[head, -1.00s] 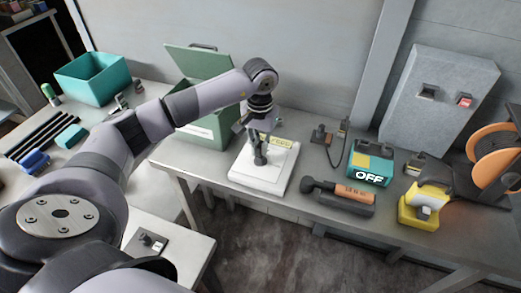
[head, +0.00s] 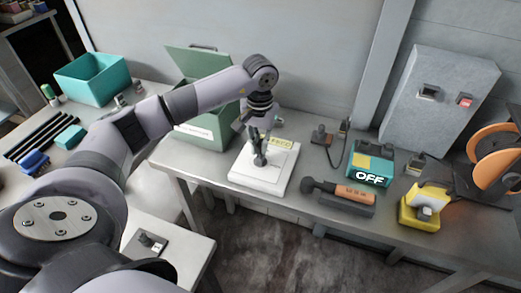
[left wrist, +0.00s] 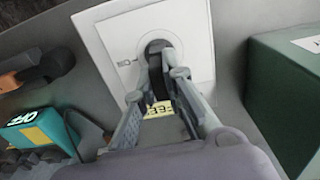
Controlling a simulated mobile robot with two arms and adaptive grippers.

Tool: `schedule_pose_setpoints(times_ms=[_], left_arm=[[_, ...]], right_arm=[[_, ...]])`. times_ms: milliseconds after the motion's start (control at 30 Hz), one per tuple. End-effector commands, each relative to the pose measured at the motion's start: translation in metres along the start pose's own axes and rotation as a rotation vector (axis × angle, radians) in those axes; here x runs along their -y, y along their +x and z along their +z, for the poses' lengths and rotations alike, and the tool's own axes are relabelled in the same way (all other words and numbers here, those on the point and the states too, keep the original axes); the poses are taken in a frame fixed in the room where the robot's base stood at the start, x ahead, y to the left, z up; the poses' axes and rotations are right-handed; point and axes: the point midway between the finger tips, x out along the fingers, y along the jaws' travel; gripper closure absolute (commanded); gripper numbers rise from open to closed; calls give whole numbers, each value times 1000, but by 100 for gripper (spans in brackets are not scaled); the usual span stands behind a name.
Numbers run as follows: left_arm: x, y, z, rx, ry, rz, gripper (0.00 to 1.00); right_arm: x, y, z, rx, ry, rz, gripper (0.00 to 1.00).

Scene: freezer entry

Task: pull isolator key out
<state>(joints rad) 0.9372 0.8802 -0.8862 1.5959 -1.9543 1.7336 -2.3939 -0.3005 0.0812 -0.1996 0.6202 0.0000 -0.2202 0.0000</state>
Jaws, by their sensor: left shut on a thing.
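The isolator is a white square box (head: 244,169) lying on the bench, with a dark round key (head: 259,160) at its middle and a yellow label (head: 280,142) behind it. My left gripper (head: 260,150) reaches down from above and is shut on the key. In the left wrist view, the fingers (left wrist: 158,66) meet at the dark key (left wrist: 157,48) on the white plate (left wrist: 194,40), and they hide part of it. I cannot tell whether the key is still seated. My right gripper is not in view.
To the right are an orange-handled tool (head: 352,194), a teal OFF unit (head: 371,163) and a yellow device (head: 423,207). A grey wall cabinet (head: 440,100) stands behind them.

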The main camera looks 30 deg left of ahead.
Motion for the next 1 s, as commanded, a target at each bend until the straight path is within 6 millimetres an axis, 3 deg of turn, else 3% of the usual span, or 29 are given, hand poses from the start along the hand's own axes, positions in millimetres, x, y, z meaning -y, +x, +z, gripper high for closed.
schedule_pose_setpoints(times_ms=[1000], left_arm=[[0, -7, 0, 0, 0, 0, 100]], right_arm=[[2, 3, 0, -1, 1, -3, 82]])
